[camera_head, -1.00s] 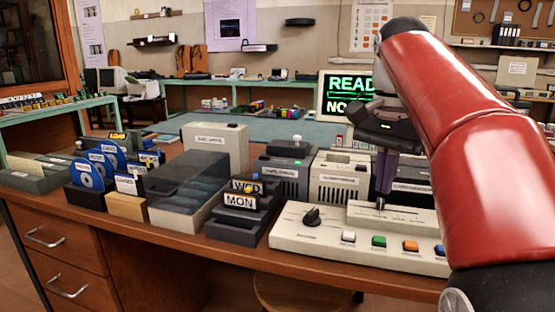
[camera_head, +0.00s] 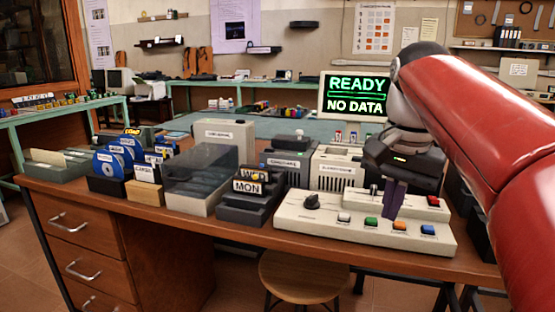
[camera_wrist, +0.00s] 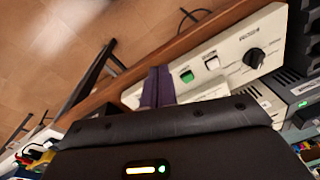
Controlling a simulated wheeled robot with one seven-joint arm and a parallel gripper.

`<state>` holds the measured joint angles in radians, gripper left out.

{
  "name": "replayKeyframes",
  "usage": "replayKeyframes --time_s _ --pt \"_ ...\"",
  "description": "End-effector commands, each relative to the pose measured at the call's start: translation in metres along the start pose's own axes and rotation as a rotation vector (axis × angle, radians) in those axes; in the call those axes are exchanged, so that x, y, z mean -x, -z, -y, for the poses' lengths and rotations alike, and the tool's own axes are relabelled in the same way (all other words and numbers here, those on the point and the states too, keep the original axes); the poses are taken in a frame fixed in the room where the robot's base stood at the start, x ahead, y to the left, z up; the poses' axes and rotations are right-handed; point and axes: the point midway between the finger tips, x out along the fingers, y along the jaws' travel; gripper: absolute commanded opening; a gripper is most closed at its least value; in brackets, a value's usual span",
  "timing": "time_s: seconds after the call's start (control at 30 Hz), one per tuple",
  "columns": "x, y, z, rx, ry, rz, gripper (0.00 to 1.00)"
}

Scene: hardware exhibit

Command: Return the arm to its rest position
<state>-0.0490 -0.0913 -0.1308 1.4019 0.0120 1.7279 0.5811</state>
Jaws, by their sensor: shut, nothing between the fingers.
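My gripper (camera_head: 394,200) hangs from my red arm at the right of the head view, its purple fingers pointing down in front of the cream control panel (camera_head: 290,234). The fingers are shut with nothing between them. The wrist view shows the shut fingers (camera_wrist: 158,88) over the panel (camera_wrist: 228,60), near its green button (camera_wrist: 187,76) and white button (camera_wrist: 212,63). I cannot tell whether the fingertips touch the panel. The panel also has a black knob (camera_head: 311,202), an orange button (camera_head: 399,226) and a blue button (camera_head: 428,230).
The wooden desk (camera_head: 250,232) holds a MON block (camera_head: 248,187), a clear-lidded box (camera_head: 190,185), blue discs (camera_head: 108,163) and grey and cream boxes. A screen (camera_head: 353,97) reading READY, NO DATA stands behind. A stool (camera_head: 303,277) is below the front edge.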

Motion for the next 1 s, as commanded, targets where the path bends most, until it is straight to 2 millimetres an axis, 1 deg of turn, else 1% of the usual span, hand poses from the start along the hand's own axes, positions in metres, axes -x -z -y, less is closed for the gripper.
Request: replayKeyframes --time_s 0.03,0.17,0.27,0.37,0.5,0.6,0.7,0.83,1.0 --pt "-0.005 -0.007 -0.004 0.026 0.011 -0.011 0.0" --pt "-0.024 -0.023 -0.013 0.115 0.044 -0.053 0.0" --pt "-0.046 -0.043 -0.023 0.208 0.072 -0.101 0.0" --pt "-0.078 -0.068 -0.036 0.327 0.099 -0.169 0.0" --pt "-0.126 -0.101 -0.052 0.483 0.116 -0.264 0.0" --pt "-0.155 -0.119 -0.062 0.567 0.118 -0.32 0.0" --pt "-0.175 -0.13 -0.069 0.622 0.116 -0.357 0.0" --pt "-0.188 -0.136 -0.072 0.654 0.114 -0.379 0.0" --pt "-0.189 -0.137 -0.073 0.658 0.113 -0.38 0.0"
